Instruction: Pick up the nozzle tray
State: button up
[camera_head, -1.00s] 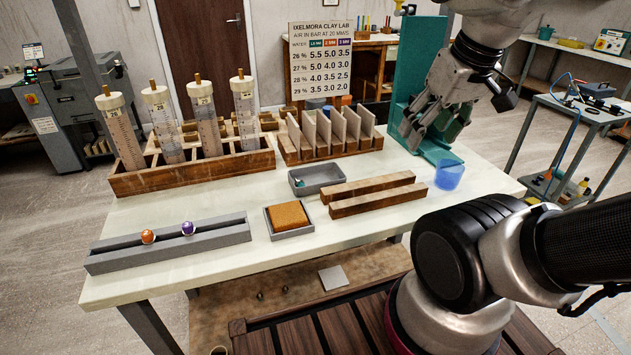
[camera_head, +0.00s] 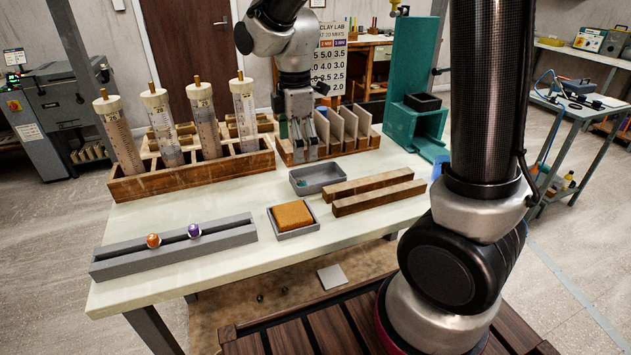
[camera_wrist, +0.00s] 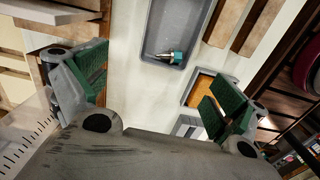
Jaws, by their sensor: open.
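The nozzle tray is a small grey open tray (camera_head: 323,187) near the middle of the white table. A nozzle with a teal part and a metal tip (camera_wrist: 170,55) lies in it. In the wrist view the tray (camera_wrist: 180,18) shows at top centre, ahead of the fingers. My gripper (camera_head: 298,150) points down in front of the slotted wooden rack, behind the tray in the head view. Its green-padded fingers (camera_wrist: 162,92) are wide apart with nothing between them, and the tray is not in its grasp.
Two wooden bars (camera_head: 370,193) lie right of the tray. A sponge in a grey dish (camera_head: 294,215) is in front. The slotted rack (camera_head: 345,148) and a wooden cylinder rack (camera_head: 195,176) stand behind. A grey rail (camera_head: 175,249) with two balls is at left, a teal stand (camera_head: 413,120) at right.

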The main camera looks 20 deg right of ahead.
aim_at(303, 174)
jog(key=f, duration=0.5)
jog(key=d+f, duration=0.1)
jog(key=f, duration=0.1)
jog(key=shift+s+f, duration=0.4)
jog(key=c, duration=1.1)
